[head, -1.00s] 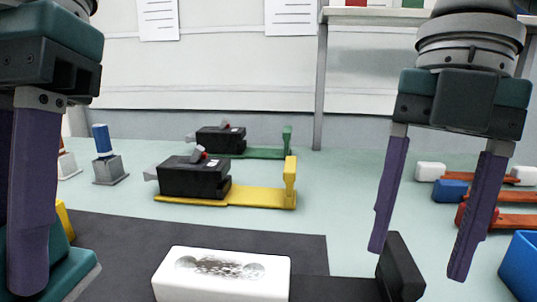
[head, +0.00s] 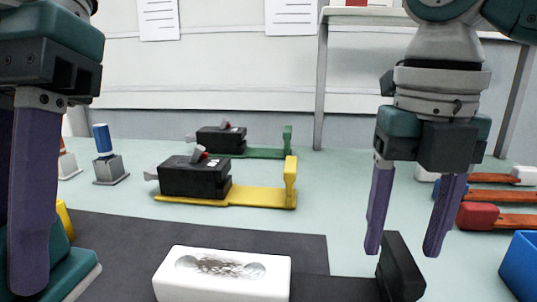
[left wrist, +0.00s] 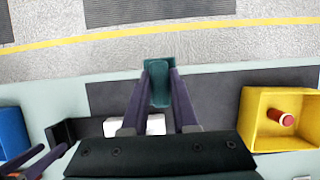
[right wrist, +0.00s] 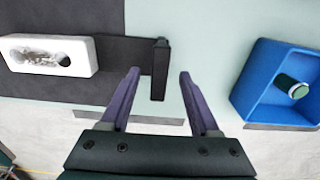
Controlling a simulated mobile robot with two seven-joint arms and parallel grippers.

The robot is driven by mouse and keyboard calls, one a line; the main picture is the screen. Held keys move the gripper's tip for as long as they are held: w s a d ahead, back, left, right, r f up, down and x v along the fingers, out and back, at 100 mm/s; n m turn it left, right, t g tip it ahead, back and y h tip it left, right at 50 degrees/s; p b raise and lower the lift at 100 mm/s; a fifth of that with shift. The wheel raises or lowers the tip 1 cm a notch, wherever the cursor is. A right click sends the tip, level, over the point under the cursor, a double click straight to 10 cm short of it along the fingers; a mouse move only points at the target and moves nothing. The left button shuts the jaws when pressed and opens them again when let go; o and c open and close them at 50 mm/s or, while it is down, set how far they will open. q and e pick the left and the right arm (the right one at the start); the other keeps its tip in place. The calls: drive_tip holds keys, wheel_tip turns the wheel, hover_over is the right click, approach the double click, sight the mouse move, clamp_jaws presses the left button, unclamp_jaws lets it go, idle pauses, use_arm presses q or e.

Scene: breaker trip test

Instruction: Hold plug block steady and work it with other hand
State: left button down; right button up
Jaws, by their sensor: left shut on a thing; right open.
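A white block (head: 222,274) with dark smudges and round hollows on top lies on a dark strip (head: 330,289) with an upright black end plate (head: 398,268). It also shows in the right wrist view (right wrist: 48,55). I cannot tell for sure whether it is the plug block. My right gripper (head: 402,248) is open and empty, its fingertips on either side of the end plate in the picture; touching cannot be told. My left gripper (left wrist: 160,70) is shut on a teal piece (left wrist: 160,88), left of the white block in the head view, where the grip is partly hidden.
A black breaker (head: 192,178) on a yellow base and another (head: 220,140) on a green base stand behind. A blue bin (right wrist: 262,85) holds a green cylinder; a yellow bin (left wrist: 250,125) holds a red one. Orange-handled pieces (head: 478,215) lie at right.

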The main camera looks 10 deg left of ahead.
sight(400, 250)
drive_tip(key=shift+f, duration=1.55)
drive_tip(key=shift+c, duration=0.3)
clamp_jaws()
